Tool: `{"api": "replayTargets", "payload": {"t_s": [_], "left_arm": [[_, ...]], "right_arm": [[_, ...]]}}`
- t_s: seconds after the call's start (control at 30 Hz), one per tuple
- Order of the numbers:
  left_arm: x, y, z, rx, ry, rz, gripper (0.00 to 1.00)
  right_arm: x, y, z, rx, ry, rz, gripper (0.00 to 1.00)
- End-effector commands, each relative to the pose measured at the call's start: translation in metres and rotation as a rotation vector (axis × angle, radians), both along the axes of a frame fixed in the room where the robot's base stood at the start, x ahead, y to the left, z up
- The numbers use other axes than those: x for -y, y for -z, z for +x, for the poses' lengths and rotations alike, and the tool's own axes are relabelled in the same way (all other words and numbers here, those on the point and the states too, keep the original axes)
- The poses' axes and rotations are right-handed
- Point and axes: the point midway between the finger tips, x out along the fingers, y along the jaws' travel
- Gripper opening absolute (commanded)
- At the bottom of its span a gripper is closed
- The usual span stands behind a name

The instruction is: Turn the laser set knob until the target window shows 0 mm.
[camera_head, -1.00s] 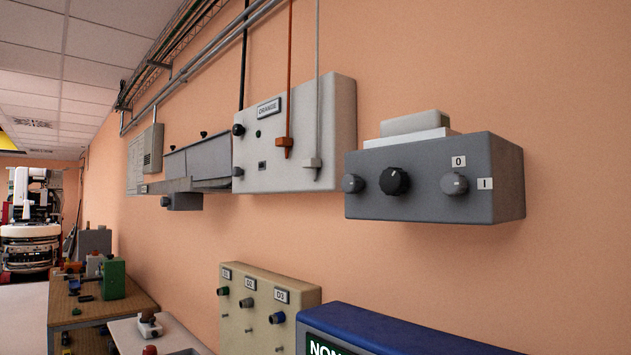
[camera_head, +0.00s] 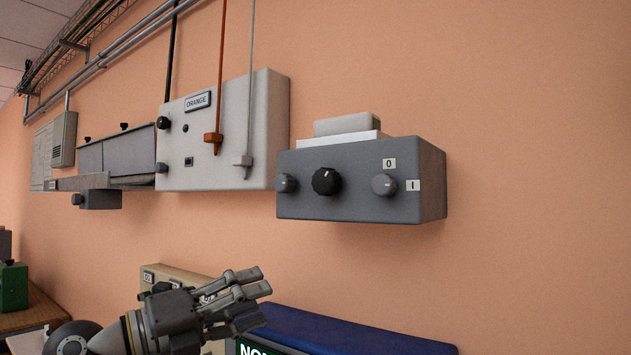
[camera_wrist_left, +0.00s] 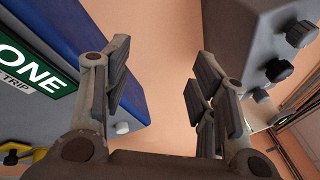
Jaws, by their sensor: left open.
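A grey box (camera_head: 345,205) on the wall carries a black knob (camera_head: 327,181) with a pale mark, between two grey knobs; the right grey knob (camera_head: 384,185) has "0" and "I" labels beside it. I cannot read any laser label or target window showing mm, so I cannot tell which knob is the laser set knob. My left gripper (camera_head: 256,292) is open and empty, below and left of the grey box, in front of a beige panel. In the left wrist view its open fingers (camera_wrist_left: 160,95) have nothing between them; the grey box (camera_wrist_left: 245,50) is to their right. My right gripper is not in view.
A light panel (camera_head: 228,130) marked "ORANGE" with hanging rods is left of the box. Bare wall lies to the right.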

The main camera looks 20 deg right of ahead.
Motion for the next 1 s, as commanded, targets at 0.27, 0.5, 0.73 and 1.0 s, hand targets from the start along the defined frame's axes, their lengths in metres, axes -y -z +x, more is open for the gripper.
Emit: {"api": "replayTargets", "payload": {"t_s": [0.27,0.5,0.73,1.0], "left_arm": [[0.018,-0.111,-0.099,0.515,-0.15,0.399,0.53],[0.008,-0.164,-0.148,0.77,-0.353,0.558,0.53],[0.01,-0.176,-0.153,0.818,-0.405,0.584,0.53],[0.047,-0.179,-0.125,0.815,-0.401,0.581,0.53]], "right_arm": [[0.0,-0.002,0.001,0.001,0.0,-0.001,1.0],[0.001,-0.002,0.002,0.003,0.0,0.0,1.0],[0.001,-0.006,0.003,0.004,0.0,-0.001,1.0],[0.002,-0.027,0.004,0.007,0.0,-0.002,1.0]]}}
